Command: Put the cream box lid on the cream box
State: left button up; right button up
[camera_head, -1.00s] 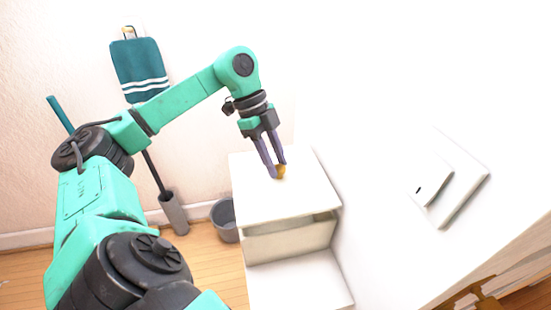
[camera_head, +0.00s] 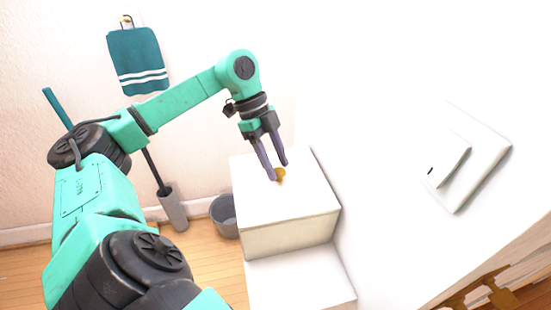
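The cream box lid (camera_head: 300,200) is a pale flat square with a small golden knob (camera_head: 281,174) on top. It lies flat on the cream box (camera_head: 290,237), whose front wall shows below the lid's edge with no visible gap. My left gripper (camera_head: 279,172) is directly above the lid, pointing down. Its two dark fingers are spread apart on either side of the knob, with their tips low near the lid. My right gripper is out of view.
A white step-like surface (camera_head: 300,278) extends in front of the box. A white counter (camera_head: 400,240) on the right carries a flat white object (camera_head: 478,160). A grey bin (camera_head: 223,215) and a brush holder (camera_head: 173,212) stand on the floor at left. A teal towel (camera_head: 138,60) hangs on the wall.

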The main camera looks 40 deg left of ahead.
pick_arm(q)
jog(key=shift+o, duration=0.6)
jog(key=p+v, duration=0.6)
jog(key=v, duration=0.8)
jog(key=shift+r, duration=0.25)
jog(key=shift+s, duration=0.1)
